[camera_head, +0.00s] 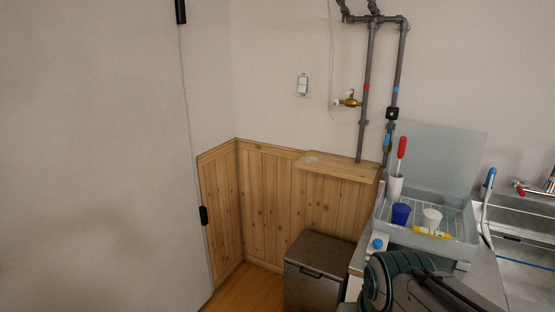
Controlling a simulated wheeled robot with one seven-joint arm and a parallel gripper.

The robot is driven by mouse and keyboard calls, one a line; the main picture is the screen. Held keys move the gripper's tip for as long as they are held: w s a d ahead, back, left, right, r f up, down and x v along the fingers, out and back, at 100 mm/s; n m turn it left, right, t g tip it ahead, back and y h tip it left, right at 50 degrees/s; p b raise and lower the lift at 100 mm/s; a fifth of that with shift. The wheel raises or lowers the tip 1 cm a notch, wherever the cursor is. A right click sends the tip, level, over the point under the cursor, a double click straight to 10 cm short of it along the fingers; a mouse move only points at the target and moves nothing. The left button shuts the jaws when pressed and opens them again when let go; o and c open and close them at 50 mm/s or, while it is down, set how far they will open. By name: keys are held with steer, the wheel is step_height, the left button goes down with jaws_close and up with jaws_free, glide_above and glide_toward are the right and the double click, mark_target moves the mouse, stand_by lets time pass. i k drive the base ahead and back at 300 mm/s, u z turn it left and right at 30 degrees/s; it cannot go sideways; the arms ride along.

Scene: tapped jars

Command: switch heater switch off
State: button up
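A small white wall switch (302,84) is mounted on the bare plaster wall, above the wood panelling and left of the grey pipes. It is the only wall switch I see, and no label on it can be read. It is too small to tell whether it is on or off. Dark parts of my own arm show at the bottom right, well below the switch and apart from it. The fingers of my gripper are not in view.
Grey pipes (368,95) with a brass valve (350,99) run right of the switch. A wooden ledge (335,169) and a grey bin (322,268) stand below. A dish rack (460,245) with cups and a sink are at right. A door (95,150) is left.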

mark_target(303, 81)
steer(key=u, duration=0.6)
steer(key=i, duration=1.1)
steer(key=u, duration=0.45)
steer(key=i, duration=0.85)
steer(key=z, duration=1.05)
steer(key=i, duration=0.6)
steer(key=z, duration=0.6)
